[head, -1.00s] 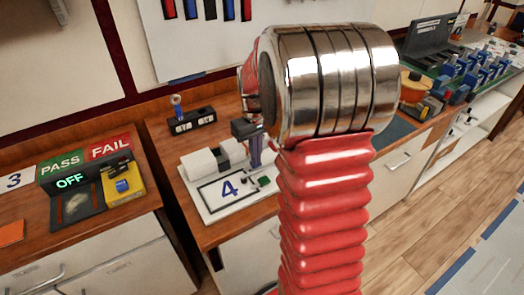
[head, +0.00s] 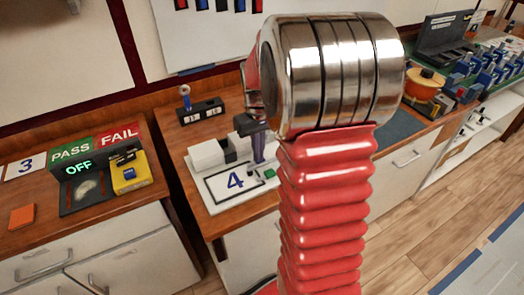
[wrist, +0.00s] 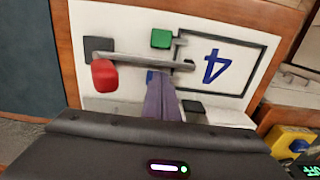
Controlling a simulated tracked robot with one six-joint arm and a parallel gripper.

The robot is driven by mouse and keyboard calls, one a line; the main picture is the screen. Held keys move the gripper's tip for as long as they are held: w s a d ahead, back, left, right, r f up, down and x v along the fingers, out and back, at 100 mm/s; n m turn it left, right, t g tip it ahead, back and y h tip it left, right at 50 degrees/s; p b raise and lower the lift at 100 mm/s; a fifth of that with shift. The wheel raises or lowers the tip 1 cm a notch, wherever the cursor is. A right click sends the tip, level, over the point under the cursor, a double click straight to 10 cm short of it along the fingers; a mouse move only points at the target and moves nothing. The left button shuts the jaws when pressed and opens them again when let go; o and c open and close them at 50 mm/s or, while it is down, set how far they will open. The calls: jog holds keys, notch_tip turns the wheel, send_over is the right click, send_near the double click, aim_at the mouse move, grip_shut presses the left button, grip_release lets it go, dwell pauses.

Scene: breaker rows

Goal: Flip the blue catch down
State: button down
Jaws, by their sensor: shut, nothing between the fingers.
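My gripper (wrist: 160,80) is shut and empty, its purple fingers together and pointing down at the white board marked 4 (wrist: 128,22). In the head view my gripper (head: 258,158) is over the same board (head: 213,200), beside white blocks. At the fingertips in the wrist view is a small patch of blue (wrist: 151,75); it may be the blue catch, but the fingers hide most of it. I cannot tell its position or whether the fingers touch it. A metal bar (wrist: 140,60) with a red knob (wrist: 104,76) lies just beyond the fingertips.
A green block (wrist: 161,38) sits beyond the bar. Left are a yellow box with a blue button (head: 129,173) and a PASS/FAIL panel (head: 72,152). Breaker rows with blue levers (head: 478,62) stand far right.

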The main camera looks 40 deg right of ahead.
notch_tip(320, 180, up, 13)
jog(key=shift+w+d+r, duration=0.15)
jog(key=shift+d, duration=0.05)
dwell(0.7)
jog(key=s+a+t, duration=0.2)
jog(key=s+a, duration=0.6)
jog(key=a, duration=0.2)
jog(key=s+a+n+t, duration=0.1)
jog(key=s+a+t, duration=0.2)
jog(key=s+a, duration=0.5)
jog(key=a, duration=0.3)
jog(key=shift+s+a+n+t, duration=0.2)
jog(key=shift+a+n+t, duration=0.05)
jog(key=shift+n+t, duration=0.05)
